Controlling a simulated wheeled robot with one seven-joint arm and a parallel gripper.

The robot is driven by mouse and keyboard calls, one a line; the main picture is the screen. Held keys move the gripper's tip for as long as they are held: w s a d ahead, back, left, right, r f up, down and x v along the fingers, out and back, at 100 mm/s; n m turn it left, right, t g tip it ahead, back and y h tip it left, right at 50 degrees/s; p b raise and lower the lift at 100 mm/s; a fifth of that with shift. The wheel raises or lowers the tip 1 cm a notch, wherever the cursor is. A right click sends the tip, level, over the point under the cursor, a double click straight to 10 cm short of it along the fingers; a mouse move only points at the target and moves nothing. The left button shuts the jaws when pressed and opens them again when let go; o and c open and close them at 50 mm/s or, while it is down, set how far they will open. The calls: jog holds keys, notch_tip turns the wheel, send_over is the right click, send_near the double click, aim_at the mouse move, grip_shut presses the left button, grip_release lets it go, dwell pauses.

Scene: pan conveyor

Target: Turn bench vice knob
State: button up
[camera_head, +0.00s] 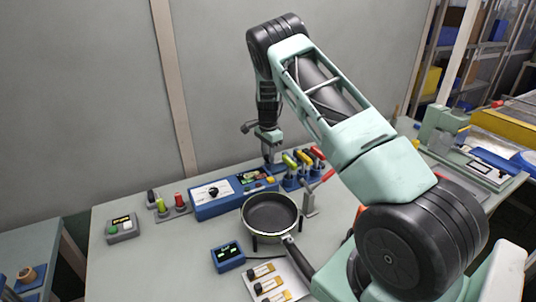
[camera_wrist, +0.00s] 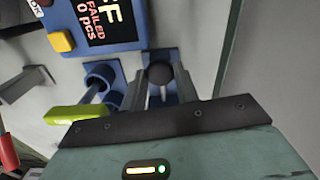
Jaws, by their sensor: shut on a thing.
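My gripper (camera_head: 273,160) points down behind the right end of the blue control box, just left of a yellow-green handle. In the wrist view my gripper (camera_wrist: 161,90) has its two grey fingers closed around a dark round knob (camera_wrist: 160,73). The knob sits over a blue mount (camera_wrist: 172,58), partly hidden by the fingers. I take this for the bench vice knob; little of a vice body shows. In the head view the knob is hidden by my gripper.
Beside the gripper stand levers with a yellow-green handle (camera_head: 290,160) and a red handle (camera_head: 318,152). The blue control box (camera_head: 214,195) is to their left. A black pan (camera_head: 270,212) stands in front. A yellow-green handle (camera_wrist: 78,113) lies close left of the fingers.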

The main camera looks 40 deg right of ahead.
jog(key=m, duration=0.6)
jog(key=m+p, duration=0.1)
jog(key=m, duration=0.5)
jog(key=shift+m, duration=0.3)
dwell(0.4)
jog(key=o, duration=1)
jog(key=shift+c, duration=0.2)
notch_tip(320, 180, up, 18)
jog(key=b, duration=0.2)
jog(key=shift+f+b, duration=0.25)
jog(key=shift+b, duration=0.15)
